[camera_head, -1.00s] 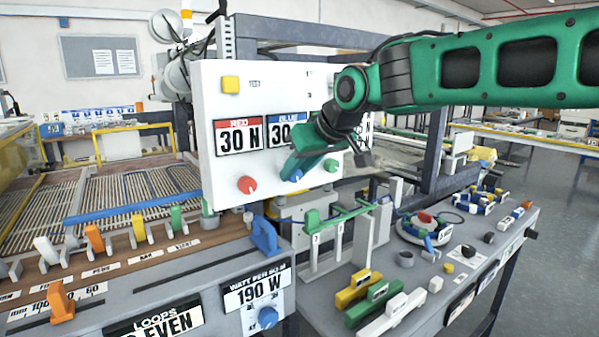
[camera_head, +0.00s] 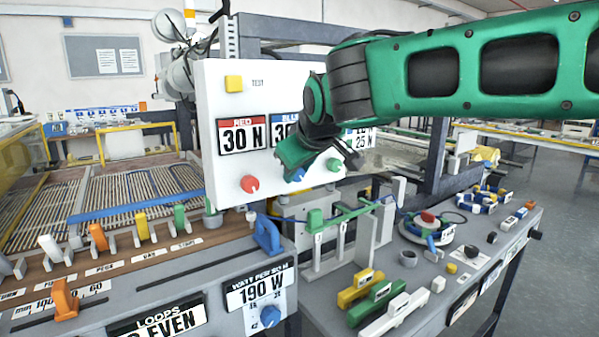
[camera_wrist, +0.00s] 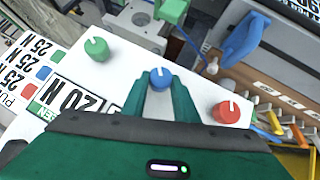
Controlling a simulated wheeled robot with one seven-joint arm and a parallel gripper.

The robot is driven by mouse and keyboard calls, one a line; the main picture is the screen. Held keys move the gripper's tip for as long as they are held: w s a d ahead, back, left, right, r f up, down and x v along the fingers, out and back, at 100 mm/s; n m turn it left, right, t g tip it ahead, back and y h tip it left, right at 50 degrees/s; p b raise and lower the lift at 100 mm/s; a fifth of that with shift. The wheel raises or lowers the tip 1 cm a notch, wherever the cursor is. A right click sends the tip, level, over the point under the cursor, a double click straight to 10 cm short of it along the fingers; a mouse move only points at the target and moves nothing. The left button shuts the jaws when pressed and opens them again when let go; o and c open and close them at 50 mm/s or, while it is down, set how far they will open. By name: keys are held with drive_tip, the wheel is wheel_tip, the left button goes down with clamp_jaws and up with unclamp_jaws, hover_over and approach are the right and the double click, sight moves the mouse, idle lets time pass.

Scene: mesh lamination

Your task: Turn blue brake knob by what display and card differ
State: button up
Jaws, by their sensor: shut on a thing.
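The blue brake knob (camera_wrist: 161,78) sits on the white panel (camera_wrist: 140,88), between my gripper's two green fingertips (camera_wrist: 160,92) in the wrist view. My gripper (camera_head: 294,170) is shut on it. In the head view only a little of the blue knob (camera_head: 298,178) shows below the gripper. The red display (camera_head: 242,135) reads 30 N. The card (camera_wrist: 27,62) lists several values ending in N, seen turned over; 25 N is legible in places.
The red knob (camera_head: 249,184) and green knob (camera_head: 333,165) flank the blue one closely. A yellow test button (camera_head: 234,83) is at the panel's top left. A blue handle (camera_head: 268,238) and green lever bar (camera_head: 340,215) stand below the panel.

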drive_tip(key=shift+w+d, duration=0.15)
drive_tip(key=shift+d, duration=0.05)
drive_tip(key=o, duration=1.1)
drive_tip(key=shift+c, duration=0.2)
drive_tip(key=shift+a, duration=0.1)
drive_tip(key=v, duration=1)
drive_tip(key=shift+s+r, duration=0.15)
drive_tip(key=shift+s, duration=0.15)
drive_tip(key=shift+d, duration=0.2)
